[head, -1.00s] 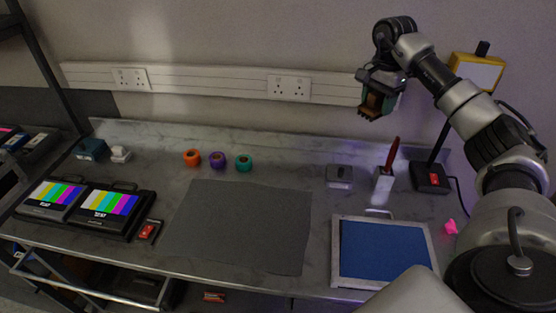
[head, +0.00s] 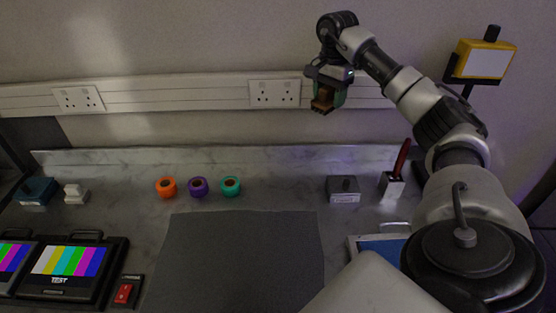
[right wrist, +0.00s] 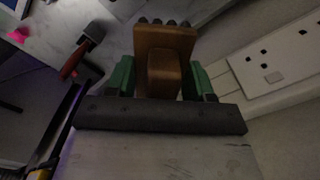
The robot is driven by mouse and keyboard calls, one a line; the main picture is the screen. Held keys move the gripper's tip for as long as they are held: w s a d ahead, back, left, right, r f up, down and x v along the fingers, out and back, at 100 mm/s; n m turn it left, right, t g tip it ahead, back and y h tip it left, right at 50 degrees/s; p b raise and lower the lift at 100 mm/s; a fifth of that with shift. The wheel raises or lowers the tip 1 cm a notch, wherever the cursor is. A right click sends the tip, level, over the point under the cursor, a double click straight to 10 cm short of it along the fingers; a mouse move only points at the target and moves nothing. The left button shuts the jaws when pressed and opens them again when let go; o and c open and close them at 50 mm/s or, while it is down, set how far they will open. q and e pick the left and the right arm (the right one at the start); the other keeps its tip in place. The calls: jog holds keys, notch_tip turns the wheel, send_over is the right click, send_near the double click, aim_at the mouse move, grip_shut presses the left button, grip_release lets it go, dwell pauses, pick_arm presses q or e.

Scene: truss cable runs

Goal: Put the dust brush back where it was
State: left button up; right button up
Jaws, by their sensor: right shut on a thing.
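The dust brush (head: 322,103), a small brown wooden block, is held in my right gripper (head: 327,91), high above the back of the bench and in front of the wall. In the right wrist view the wooden brush (right wrist: 164,62) sits between the green fingers of my right gripper (right wrist: 165,80), with dark tufts at its top edge. The gripper is shut on it. The brush touches nothing else that I can see. My left gripper is not in view.
On the bench (head: 120,165) stand orange (head: 166,188), purple (head: 198,187) and teal (head: 230,186) rolls, a grey box (head: 343,189) and a holder (head: 391,185) with a red-handled tool (head: 402,158). A grey mat (head: 240,260) lies bare. A socket rail (head: 190,96) runs along the wall.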

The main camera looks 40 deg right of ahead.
notch_tip(320, 180, down, 16)
jog(key=b, duration=1.5)
jog(key=p, duration=0.1)
send_over(283, 187)
notch_tip(283, 187, down, 7)
notch_tip(283, 187, down, 4)
jog(key=shift+r, duration=0.1)
jog(key=shift+f, duration=0.25)
jog(key=o, duration=1)
jog(key=shift+c, duration=0.2)
jog(key=shift+r, duration=0.15)
notch_tip(283, 187, up, 12)
